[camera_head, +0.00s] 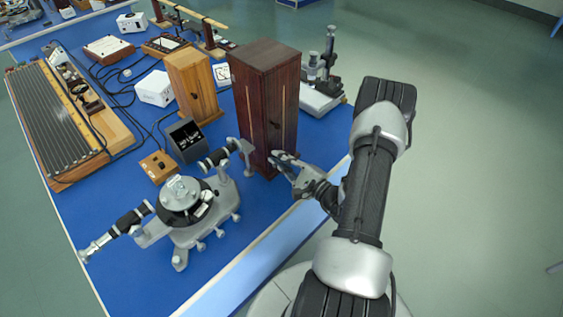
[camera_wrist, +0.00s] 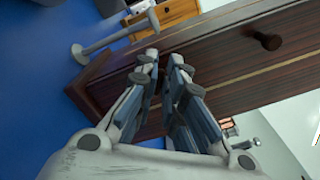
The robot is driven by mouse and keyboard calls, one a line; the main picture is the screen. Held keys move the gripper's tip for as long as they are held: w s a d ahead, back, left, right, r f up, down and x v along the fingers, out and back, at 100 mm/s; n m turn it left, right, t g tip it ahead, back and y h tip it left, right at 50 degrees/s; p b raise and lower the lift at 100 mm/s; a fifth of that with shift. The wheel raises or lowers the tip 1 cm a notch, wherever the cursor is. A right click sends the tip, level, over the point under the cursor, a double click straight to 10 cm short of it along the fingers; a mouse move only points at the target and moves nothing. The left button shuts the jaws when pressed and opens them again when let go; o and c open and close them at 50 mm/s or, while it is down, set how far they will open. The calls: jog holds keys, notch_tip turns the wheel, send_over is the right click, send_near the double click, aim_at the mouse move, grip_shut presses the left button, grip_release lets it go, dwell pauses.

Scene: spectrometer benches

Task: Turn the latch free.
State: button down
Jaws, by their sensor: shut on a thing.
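The tall dark wooden case (camera_head: 265,95) stands upright near the front edge of the blue bench. It fills much of the wrist view (camera_wrist: 225,55) as a tilted striped face with a small dark knob (camera_wrist: 263,40) at upper right. My gripper (camera_head: 281,160) is at the low part of the case's front face, below that knob. In the wrist view my fingertips (camera_wrist: 163,60) are close together against the face, to the left of the knob. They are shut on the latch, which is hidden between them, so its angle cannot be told.
A grey spectrometer (camera_head: 187,200) stands close on the left of my gripper. A lighter wooden case (camera_head: 193,85) and a grey microscope-like instrument (camera_head: 323,85) stand behind. The bench's light front edge (camera_head: 245,280) runs below my gripper. The floor on the right is clear.

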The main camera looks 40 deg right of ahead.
jog(key=n+b, duration=0.1)
jog(key=n, duration=0.1)
jog(key=n+b, duration=0.2)
jog(key=shift+a+f, duration=0.15)
jog(key=shift+f, duration=0.25)
jog(key=shift+n+b, duration=1.3)
jog(key=shift+n, duration=0.3)
jog(key=c, duration=1.7)
grip_release()
jog(key=s, duration=0.8)
jog(key=s+d, duration=0.1)
jog(key=s, duration=0.3)
